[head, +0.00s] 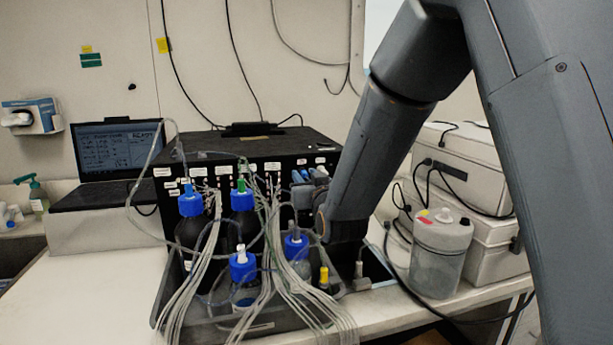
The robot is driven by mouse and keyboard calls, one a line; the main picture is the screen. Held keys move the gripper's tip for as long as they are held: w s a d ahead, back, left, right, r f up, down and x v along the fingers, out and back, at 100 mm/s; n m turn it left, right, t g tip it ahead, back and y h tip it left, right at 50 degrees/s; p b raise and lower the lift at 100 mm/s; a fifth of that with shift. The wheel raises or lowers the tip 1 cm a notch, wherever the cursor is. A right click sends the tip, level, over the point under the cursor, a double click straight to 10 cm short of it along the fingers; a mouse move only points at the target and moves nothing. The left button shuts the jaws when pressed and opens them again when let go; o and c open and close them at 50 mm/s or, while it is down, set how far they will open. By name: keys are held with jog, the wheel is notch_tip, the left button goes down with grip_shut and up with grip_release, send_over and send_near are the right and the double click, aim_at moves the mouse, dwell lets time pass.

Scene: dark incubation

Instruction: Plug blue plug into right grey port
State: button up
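The black box (255,150) stands at the back of the bench, with rows of small labelled ports and many thin tubes on its front. Small blue plugs (300,176) show at the right end of that front, close to grey parts (318,177). I cannot tell which of these is the task's plug or the right grey port. My arm comes down from the upper right, and its wrist end is just right of and in front of these parts. My gripper (318,205) is mostly hidden there, so its fingers and any hold are unclear.
A dark tray (172,280) in front holds several blue-capped bottles (243,268) and bundled clear tubes. A translucent canister (440,252) and light-coloured cases (480,205) stand at the right. A laptop (118,150) is at the left. Bare bench (90,290) lies front left.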

dwell(0.5)
grip_shut()
jog(key=shift+s, duration=0.15)
jog(key=shift+v, duration=2.85)
jog(key=shift+w+a+r+g+h+p, duration=0.1)
jog(key=shift+w+r+g+h+p, duration=0.2)
jog(key=shift+g+p, duration=1)
jog(key=shift+w+a+r+g+h+p, duration=0.1)
jog(key=shift+g+h+p, duration=0.35)
jog(key=shift+g+p, duration=0.8)
jog(key=shift+w+a+r+g+h+p, duration=0.1)
jog(key=shift+a+r+g+h+p, duration=0.2)
jog(key=shift+g+p, duration=0.95)
